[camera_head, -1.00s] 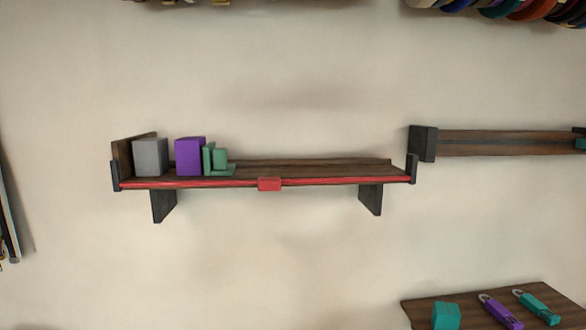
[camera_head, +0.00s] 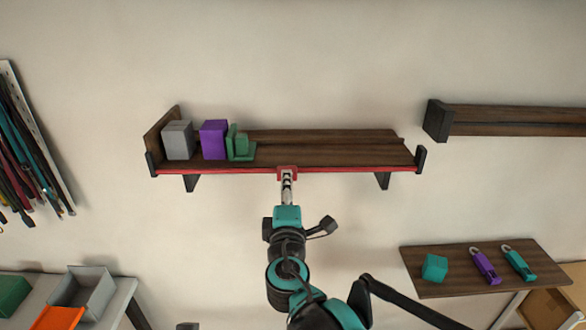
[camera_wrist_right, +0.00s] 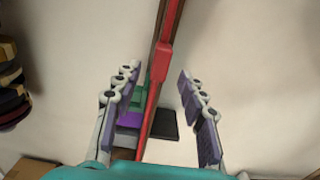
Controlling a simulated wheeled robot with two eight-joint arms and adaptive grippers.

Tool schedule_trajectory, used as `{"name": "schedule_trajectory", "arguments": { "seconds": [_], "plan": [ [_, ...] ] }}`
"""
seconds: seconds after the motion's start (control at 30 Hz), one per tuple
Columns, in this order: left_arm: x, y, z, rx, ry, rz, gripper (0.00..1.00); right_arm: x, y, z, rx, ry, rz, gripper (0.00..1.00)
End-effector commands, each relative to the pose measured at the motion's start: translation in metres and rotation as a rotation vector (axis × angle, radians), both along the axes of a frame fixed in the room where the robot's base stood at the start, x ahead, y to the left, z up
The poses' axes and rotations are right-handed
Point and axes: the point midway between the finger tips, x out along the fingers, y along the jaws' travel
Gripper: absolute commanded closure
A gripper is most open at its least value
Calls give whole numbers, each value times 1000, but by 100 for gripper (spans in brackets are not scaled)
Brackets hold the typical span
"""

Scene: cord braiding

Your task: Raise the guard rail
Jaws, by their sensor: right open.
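The guard rail (camera_head: 350,170) is a thin red bar running along the front edge of the dark wooden shelf (camera_head: 330,147), low between two dark end brackets. Its red middle tab (camera_head: 287,169) sits near the rail's centre. My right gripper (camera_head: 287,176) reaches up to the tab from below. In the right wrist view my right gripper (camera_wrist_right: 160,72) is open, with one finger on each side of the red tab (camera_wrist_right: 161,60), and a gap shows on both sides. The rail (camera_wrist_right: 153,105) runs between the fingers there. My left gripper is in neither view.
A grey block (camera_head: 178,140), a purple block (camera_head: 214,139) and a green stepped piece (camera_head: 240,146) stand on the shelf's left part. A lower board (camera_head: 450,286) at right holds teal and purple items. A grey bin (camera_head: 92,292) is at lower left.

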Motion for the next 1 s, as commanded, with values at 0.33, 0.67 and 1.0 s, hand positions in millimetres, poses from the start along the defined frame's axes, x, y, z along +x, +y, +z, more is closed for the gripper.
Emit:
{"name": "schedule_trajectory", "arguments": {
  "seconds": [0.33,0.67,1.0],
  "plan": [
    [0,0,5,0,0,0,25,51,-1,0,2,1,-3,59],
    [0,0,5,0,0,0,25,58,-1,0,2,2,-2,59],
    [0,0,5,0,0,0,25,57,-1,0,2,2,-2,100]
  ]
}}
